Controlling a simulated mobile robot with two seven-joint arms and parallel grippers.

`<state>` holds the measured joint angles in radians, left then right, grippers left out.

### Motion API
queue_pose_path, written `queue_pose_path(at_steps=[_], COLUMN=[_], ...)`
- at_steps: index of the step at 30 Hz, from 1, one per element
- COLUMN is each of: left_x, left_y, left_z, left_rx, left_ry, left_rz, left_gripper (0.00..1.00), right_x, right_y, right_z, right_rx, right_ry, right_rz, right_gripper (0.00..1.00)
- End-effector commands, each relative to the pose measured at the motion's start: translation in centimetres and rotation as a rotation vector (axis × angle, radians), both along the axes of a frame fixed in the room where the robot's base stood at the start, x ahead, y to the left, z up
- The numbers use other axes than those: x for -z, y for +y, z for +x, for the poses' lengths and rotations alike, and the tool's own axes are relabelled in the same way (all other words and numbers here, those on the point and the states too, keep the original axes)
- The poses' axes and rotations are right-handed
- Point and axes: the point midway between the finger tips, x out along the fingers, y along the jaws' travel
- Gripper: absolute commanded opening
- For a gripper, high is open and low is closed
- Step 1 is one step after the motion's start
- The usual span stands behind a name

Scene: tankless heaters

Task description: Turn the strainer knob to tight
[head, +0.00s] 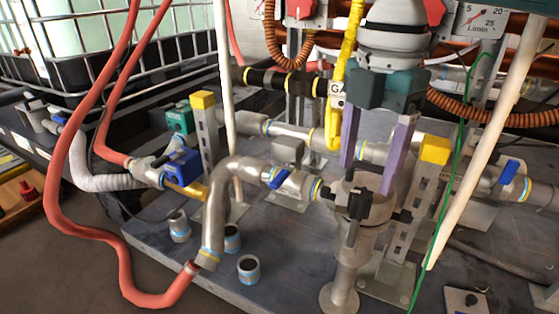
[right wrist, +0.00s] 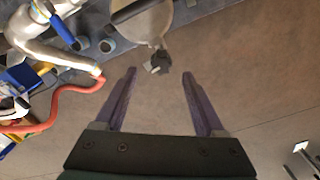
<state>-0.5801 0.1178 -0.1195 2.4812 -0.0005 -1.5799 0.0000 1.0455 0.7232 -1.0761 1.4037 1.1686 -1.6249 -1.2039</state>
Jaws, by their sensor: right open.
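The strainer (head: 362,240) is a silver upright body on a pale stand, right of centre in the head view. Its black knob (head: 355,207) sits at the top, with dark clamp pieces around it. My right gripper (head: 368,179) comes down from above with its two purple fingers spread apart, over and around the knob's upper end. In the right wrist view a dark knob (right wrist: 157,62) hangs off a round grey body (right wrist: 143,22), between and just beyond the open fingertips (right wrist: 158,74). Nothing is held. Contact cannot be told. My left gripper is not in view.
A blue-handled valve (head: 276,178) and a bent grey pipe (head: 222,190) stand left of the strainer. A yellow-capped post (head: 434,150) and a thin green line (head: 440,215) are close on its right. A red hose (head: 62,215) loops at the left.

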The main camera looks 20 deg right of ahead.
Motion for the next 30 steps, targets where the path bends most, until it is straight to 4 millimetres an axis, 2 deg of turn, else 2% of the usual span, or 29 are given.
queue_pose_path(at_steps=[1,7,12,20,30], left_x=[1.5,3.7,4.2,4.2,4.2], left_y=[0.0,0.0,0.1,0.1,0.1], left_z=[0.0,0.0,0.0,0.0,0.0], left_rx=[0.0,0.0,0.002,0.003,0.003], left_ry=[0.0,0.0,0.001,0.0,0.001], left_rz=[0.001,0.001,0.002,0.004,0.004], left_gripper=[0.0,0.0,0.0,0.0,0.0], right_x=[1.9,4.9,5.8,5.8,5.8], right_y=[0.0,0.0,0.0,0.0,0.0], right_z=[0.0,0.0,0.0,0.0,0.0], right_rx=[0.0,0.001,0.0,0.0,0.0], right_ry=[0.002,0.001,0.001,0.0,0.001], right_rz=[-0.001,-0.001,0.0,0.0,-0.001], right_gripper=[0.71,0.71,0.71,0.71,0.34])
